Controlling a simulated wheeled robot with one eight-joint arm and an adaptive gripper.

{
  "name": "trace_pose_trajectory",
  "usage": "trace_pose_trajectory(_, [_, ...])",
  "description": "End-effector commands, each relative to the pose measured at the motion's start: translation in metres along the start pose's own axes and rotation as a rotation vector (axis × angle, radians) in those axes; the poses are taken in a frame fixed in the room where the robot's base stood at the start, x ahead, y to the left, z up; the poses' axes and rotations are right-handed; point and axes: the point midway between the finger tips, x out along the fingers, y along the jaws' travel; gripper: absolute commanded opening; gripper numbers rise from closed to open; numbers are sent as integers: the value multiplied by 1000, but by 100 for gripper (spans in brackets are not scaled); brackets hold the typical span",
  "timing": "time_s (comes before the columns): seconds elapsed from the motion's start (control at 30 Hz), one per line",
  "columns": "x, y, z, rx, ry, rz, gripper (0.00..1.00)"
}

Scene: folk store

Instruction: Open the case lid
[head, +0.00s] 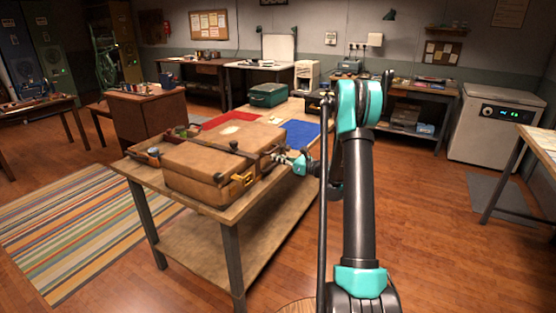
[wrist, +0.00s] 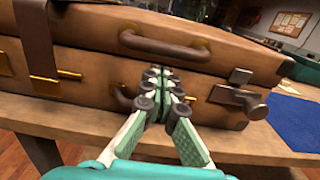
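The brown case (head: 205,165) lies flat on the wooden workbench, and its lid looks closed. In the wrist view the case front (wrist: 90,50) fills most of the picture. A dark brown handle (wrist: 165,47) sits above my fingertips, with a strap and brass latch (wrist: 55,75) to the left and a metal clasp (wrist: 238,90) to the right. My gripper (wrist: 159,76) is at the case front, below the handle, with its fingertips close together. I cannot tell whether they touch the case. In the head view my gripper (head: 284,157) is at the case's right side.
A blue mat (head: 301,133), a red mat (head: 222,120) and a green case (head: 268,94) lie farther back on the workbench (head: 195,206). Small items sit at the case's left. A white cabinet (head: 490,125) stands at right. The floor right of the bench is open.

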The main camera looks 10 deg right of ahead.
Motion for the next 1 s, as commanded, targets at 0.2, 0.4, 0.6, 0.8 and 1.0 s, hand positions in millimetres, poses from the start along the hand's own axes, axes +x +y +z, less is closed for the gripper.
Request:
trace_pose_trajectory(0.2, [6,0,0,0,0,0,0])
trace_pose_trajectory(0.4, [12,0,0,0,0,0,0])
trace_pose_trajectory(0.6, [17,0,0,0,0,0,0])
trace_pose_trajectory(0.8, [21,0,0,0,0,0,0])
trace_pose_trajectory(1.0, [19,0,0,0,0,-1,0])
